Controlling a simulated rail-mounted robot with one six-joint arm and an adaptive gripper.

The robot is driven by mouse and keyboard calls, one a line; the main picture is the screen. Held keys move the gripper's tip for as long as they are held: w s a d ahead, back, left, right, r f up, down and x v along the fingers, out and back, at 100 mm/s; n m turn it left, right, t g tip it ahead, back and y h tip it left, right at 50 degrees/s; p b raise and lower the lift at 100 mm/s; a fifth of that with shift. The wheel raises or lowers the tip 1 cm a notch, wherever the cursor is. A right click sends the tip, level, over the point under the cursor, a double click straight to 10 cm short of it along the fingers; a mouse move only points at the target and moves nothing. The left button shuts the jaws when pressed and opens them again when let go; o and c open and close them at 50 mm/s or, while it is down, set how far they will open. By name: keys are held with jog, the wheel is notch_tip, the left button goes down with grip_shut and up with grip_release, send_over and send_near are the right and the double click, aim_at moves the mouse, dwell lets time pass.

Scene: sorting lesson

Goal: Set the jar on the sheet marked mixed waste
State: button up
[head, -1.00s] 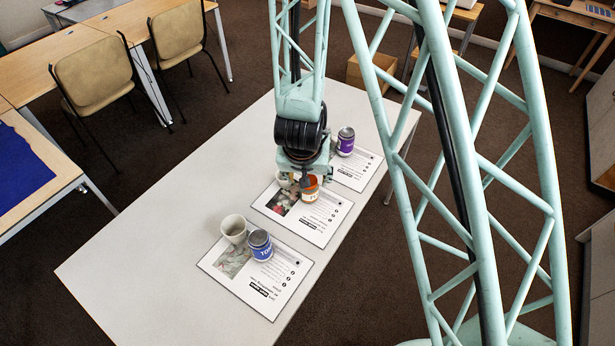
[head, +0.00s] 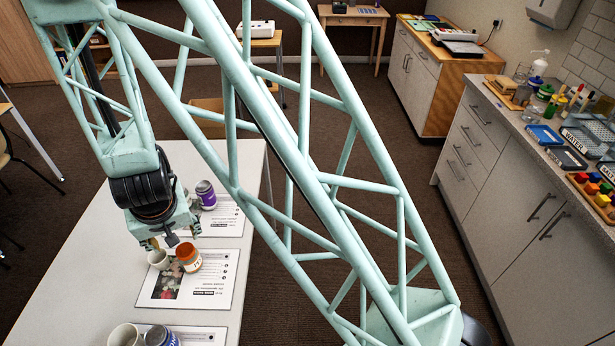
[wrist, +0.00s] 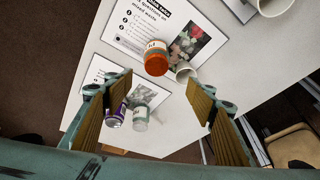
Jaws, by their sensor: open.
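The jar (head: 188,258) has an orange lid and a pale label. It stands upright on the middle printed sheet (head: 222,285), beside a white cup (head: 158,259). In the wrist view the jar (wrist: 156,60) is on the sheet (wrist: 118,28), whose print includes the words "mixed waste". My gripper (head: 172,238) is over the jar and cup in the head view. In the wrist view my gripper (wrist: 160,80) has its fingers wide apart with nothing between them, and the jar lies beyond the fingertips, apart from them.
A purple can (head: 206,195) stands on the far sheet (head: 226,216), with a pale container (wrist: 141,117) beside it. The white table (head: 75,275) is bare at left.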

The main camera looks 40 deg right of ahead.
jog(key=s+d+r+y, duration=0.1)
jog(key=s+d+r, duration=0.15)
jog(key=r, duration=0.55)
jog(key=s+d+r+n, duration=0.15)
jog(key=s+r, duration=0.25)
jog(key=r, duration=0.4)
jog(key=s+d+r+y, duration=0.1)
jog(key=s+d+r, duration=0.25)
jog(key=r, duration=0.55)
jog(key=s+d+r, duration=0.4)
jog(key=s, duration=0.4)
jog(key=s+d+r+h, duration=0.1)
jog(key=s+d+r, duration=0.3)
jog(key=s, duration=0.4)
jog(key=s+d+r+h, duration=0.1)
jog(key=s+d+r, duration=0.3)
jog(key=s, duration=0.4)
